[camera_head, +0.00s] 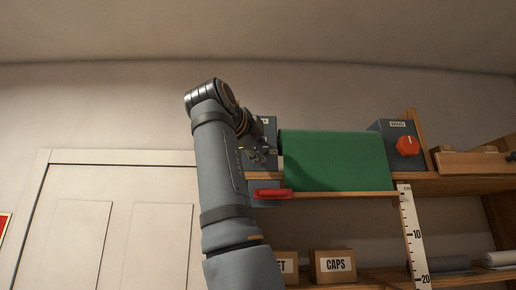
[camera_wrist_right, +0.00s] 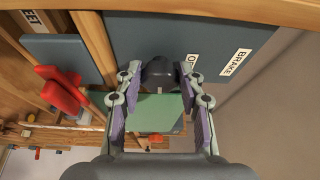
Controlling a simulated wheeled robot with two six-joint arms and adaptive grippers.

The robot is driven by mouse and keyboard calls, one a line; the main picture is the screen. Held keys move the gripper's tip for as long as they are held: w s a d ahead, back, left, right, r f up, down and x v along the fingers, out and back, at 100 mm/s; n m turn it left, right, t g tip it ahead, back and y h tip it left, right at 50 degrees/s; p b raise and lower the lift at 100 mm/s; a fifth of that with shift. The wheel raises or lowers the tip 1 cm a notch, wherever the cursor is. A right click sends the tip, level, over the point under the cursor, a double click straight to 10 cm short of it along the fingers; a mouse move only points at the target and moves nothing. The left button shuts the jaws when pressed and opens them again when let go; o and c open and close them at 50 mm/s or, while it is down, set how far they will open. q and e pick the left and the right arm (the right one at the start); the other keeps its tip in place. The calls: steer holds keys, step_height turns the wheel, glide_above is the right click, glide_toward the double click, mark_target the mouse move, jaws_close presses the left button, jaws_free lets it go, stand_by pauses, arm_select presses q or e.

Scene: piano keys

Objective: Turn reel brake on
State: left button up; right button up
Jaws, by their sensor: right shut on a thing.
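A dark knob (camera_wrist_right: 158,72) sits on a blue-grey panel (camera_wrist_right: 150,35) with a "BRAKE" label (camera_wrist_right: 235,62) in the right wrist view. A second label beside the knob is partly hidden by a finger. My right gripper (camera_wrist_right: 160,88) has its two fingers on either side of the knob and is shut on it. In the head view my right gripper (camera_head: 256,148) is in front of the blue-grey brake box (camera_head: 268,124), left of the green sheet. There the knob is hidden. My left gripper is in neither view.
A green sheet (camera_head: 335,160) hangs right of the brake box. Beyond it is another box with a red knob (camera_head: 407,146). A red handle (camera_head: 272,194) lies just below my gripper. Boxes, one marked "CAPS" (camera_head: 334,266), stand on the lower shelf. A white door (camera_head: 110,220) is at left.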

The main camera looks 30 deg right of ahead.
steer(key=shift+f+m, duration=0.1)
steer(key=shift+m, duration=0.2)
stand_by(0.4)
steer(key=o, duration=1.2)
steer(key=shift+c, duration=0.2)
steer(key=v, duration=1.2)
steer(key=shift+r, duration=0.2)
steer(key=shift+d, duration=0.15)
